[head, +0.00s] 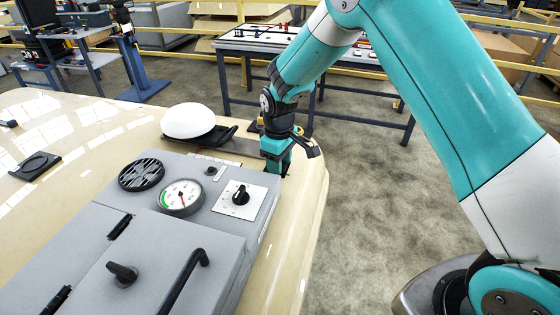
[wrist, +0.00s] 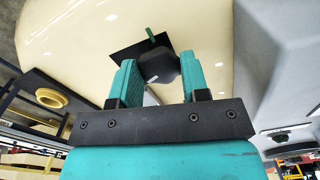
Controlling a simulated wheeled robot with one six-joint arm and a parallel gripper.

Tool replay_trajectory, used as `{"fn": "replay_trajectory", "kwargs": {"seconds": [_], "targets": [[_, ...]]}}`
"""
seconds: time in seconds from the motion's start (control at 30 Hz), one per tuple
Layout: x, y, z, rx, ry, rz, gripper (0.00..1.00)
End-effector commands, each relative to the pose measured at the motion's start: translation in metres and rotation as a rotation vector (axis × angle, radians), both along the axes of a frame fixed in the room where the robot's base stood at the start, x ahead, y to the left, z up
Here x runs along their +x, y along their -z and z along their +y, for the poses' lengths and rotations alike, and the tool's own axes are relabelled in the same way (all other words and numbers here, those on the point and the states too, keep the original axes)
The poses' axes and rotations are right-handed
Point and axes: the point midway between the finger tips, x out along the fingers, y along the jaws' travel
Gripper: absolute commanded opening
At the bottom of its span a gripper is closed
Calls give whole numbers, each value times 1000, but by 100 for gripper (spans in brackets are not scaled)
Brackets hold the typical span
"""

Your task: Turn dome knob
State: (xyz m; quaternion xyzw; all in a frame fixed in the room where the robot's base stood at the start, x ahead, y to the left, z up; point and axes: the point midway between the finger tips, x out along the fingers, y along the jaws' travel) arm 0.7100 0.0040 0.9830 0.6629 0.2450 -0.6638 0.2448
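In the wrist view a rounded black knob (wrist: 160,66) with a small green tip stands in front of a dark square plate (wrist: 126,50) on a cream surface. My gripper (wrist: 160,62) has its two teal fingers apart, one on each side of this knob. The gaps look very small, and I cannot tell whether the fingers press on it. In the head view my gripper (head: 279,168) points down by the right back corner of the grey control box and hides what is under it. A white dome (head: 190,120) sits on a black base left of it.
The grey box (head: 218,253) carries a gauge (head: 181,196), a black knob on a white plate (head: 240,196), another black knob (head: 122,273) and a handle (head: 185,280). The cream surface (head: 80,130) has a dark square pad (head: 35,166). Workbenches stand behind.

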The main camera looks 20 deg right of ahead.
Motion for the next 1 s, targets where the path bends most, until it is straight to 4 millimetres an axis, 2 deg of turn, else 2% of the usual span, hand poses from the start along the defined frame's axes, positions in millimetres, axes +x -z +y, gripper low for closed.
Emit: {"fn": "replay_trajectory", "kwargs": {"seconds": [0.03, 0.1, 0.37, 0.53, 0.67, 1.0], "targets": [[-1, 0, 0, 0, -1, 5, 53], [-1, 0, 0, 0, -1, 4, 67], [0, 0, 0, 0, 1, 0, 67], [1, -12, 0, 0, 1, -4, 67], [1, -37, 0, 2, 1, -7, 67], [0, -124, 0, 1, 0, -4, 67]]}}
